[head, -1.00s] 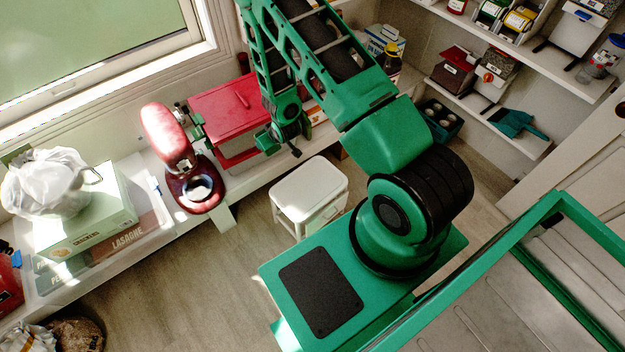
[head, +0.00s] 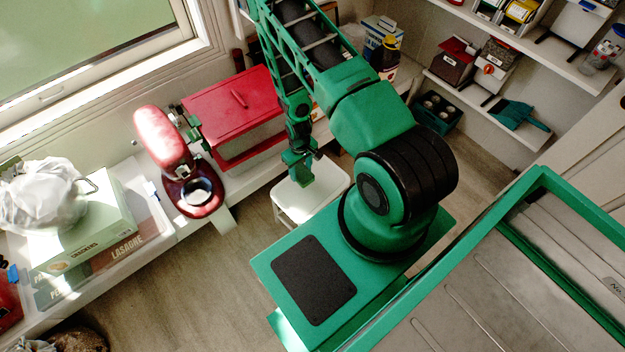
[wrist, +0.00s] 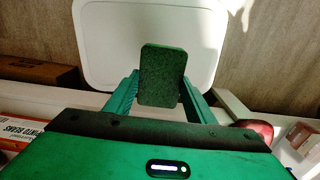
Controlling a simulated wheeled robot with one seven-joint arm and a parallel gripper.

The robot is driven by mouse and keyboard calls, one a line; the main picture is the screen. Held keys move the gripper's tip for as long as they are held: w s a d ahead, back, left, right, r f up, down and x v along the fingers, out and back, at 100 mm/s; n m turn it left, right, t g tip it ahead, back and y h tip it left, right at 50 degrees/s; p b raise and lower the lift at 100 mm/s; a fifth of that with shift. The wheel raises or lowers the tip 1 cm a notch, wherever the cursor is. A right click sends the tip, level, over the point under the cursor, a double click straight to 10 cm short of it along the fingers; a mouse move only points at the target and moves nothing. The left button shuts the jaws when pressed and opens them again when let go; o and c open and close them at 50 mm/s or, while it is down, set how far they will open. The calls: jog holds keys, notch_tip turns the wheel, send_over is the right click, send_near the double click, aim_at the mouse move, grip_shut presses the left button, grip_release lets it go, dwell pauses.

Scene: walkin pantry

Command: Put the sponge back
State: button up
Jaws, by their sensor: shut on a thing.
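The sponge (wrist: 161,75) is a dark green block in the wrist view. My gripper (wrist: 160,92) is shut on it, with one finger on each side, and the sponge's far end sticks out past the fingertips. The same white top (wrist: 205,50) lies behind the sponge in the wrist view and looks bare. I cannot tell how far above it the sponge is.
A red mixer (head: 165,145) and a red bread box (head: 235,105) stand on the low counter left of the cart. Food boxes (head: 75,240) and a white bag (head: 45,195) are farther left. Shelves (head: 480,110) line the right wall. Bare floor shows left of the cart.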

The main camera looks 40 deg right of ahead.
jog(key=s+d+f, duration=0.2)
jog(key=d, duration=0.1)
jog(key=d+f, duration=0.1)
jog(key=shift+s+d, duration=0.15)
jog(key=shift+s, duration=0.25)
jog(key=shift+f, duration=2)
jog(key=o, duration=1)
jog(key=shift+r, duration=0.15)
